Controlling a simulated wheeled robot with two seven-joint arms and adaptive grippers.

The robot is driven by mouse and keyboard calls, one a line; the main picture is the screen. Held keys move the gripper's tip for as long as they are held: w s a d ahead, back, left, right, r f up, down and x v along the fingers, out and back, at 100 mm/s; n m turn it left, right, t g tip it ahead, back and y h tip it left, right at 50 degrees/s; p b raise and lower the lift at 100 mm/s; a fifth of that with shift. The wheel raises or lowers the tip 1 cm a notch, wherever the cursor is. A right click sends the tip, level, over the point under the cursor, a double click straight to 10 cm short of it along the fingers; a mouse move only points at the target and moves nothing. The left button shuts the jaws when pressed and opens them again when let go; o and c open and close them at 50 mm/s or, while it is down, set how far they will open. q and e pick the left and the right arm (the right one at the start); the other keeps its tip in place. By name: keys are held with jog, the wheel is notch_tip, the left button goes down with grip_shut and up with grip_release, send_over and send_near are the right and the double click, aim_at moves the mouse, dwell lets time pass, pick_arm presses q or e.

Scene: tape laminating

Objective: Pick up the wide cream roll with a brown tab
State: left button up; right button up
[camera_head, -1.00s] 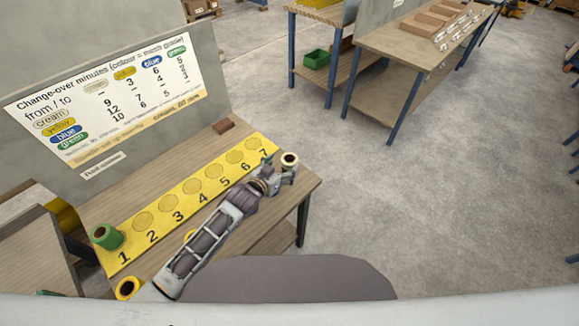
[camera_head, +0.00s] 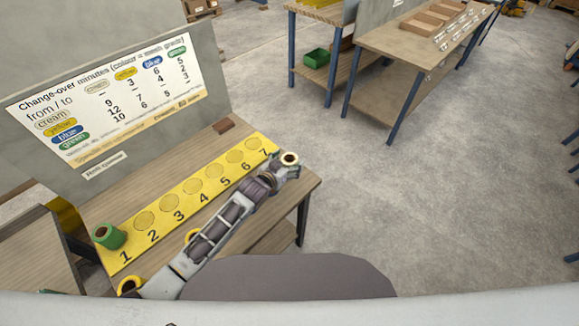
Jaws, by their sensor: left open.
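A cream roll (camera_head: 290,159) with a dark core stands at the right end of the workbench, beside slot 7 of the yellow numbered strip (camera_head: 186,214). No brown tab can be made out at this size. My left gripper (camera_head: 285,171) is open at the cream roll, on its near side. The gripper and wrist hide the roll's lower part, and I cannot tell whether the fingers touch it. My right gripper is not in view.
A green roll (camera_head: 109,236) stands by slot 1. One yellow roll (camera_head: 129,286) is at the bench's near left, and another (camera_head: 191,236) is partly hidden behind my left arm. A change-over chart (camera_head: 108,97) is on the panel.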

pick_arm(q)
jog(key=c, duration=1.1)
jog(key=shift+r, duration=0.1)
jog(key=shift+c, duration=0.2)
notch_tip(320, 180, up, 10)
jog(key=shift+b, duration=0.3)
